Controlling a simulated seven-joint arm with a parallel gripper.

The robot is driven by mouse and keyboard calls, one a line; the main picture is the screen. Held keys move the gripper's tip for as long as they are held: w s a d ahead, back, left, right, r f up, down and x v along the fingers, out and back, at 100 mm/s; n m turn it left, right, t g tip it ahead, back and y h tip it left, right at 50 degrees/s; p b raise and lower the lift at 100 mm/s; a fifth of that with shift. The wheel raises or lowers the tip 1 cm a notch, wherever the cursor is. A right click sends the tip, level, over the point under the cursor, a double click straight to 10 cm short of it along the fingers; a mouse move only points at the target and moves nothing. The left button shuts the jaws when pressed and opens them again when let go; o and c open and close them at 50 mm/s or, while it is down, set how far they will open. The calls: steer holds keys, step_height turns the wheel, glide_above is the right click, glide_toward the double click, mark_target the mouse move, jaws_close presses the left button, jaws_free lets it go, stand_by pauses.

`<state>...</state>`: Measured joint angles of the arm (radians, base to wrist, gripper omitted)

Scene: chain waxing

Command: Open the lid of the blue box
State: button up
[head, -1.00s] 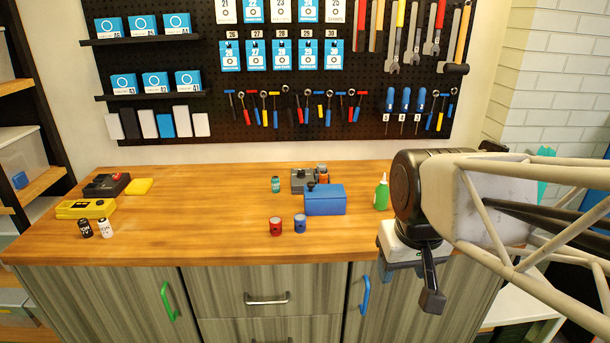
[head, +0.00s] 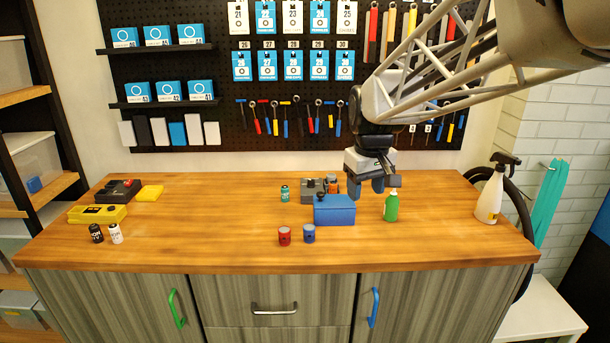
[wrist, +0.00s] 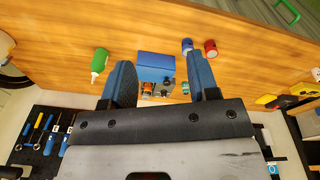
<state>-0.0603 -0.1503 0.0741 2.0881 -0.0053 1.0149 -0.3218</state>
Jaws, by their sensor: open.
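The blue box (head: 334,211) stands on the wooden bench, right of the middle, with its lid down and a dark knob (head: 320,196) on top. My gripper (head: 366,194) is open and empty, above the bench at the right rear of the box, fingers pointing down. In the wrist view the blue box (wrist: 157,66) shows between and beyond the two blue fingers of my gripper (wrist: 163,85), apart from them. Whether a finger overlaps the box's right edge in depth is hard to tell.
A green bottle (head: 391,207) stands close right of the box. A grey device (head: 311,190) sits behind it. Red (head: 284,236) and blue (head: 309,234) cans stand in front. A white spray bottle (head: 491,194) is far right. The bench's left middle is clear.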

steer(key=w+a+f+n, duration=0.1)
steer(key=w+a, duration=0.1)
steer(key=w, duration=0.5)
steer(key=w+a+f+n, duration=0.1)
steer(key=w+f, duration=0.1)
steer(key=w, duration=0.5)
steer(key=n+g, duration=0.1)
steer(key=n, duration=0.2)
glide_above(320, 193)
step_height(320, 193, down, 6)
steer(key=shift+f, duration=0.1)
steer(key=shift+f, duration=3.85)
jaws_close()
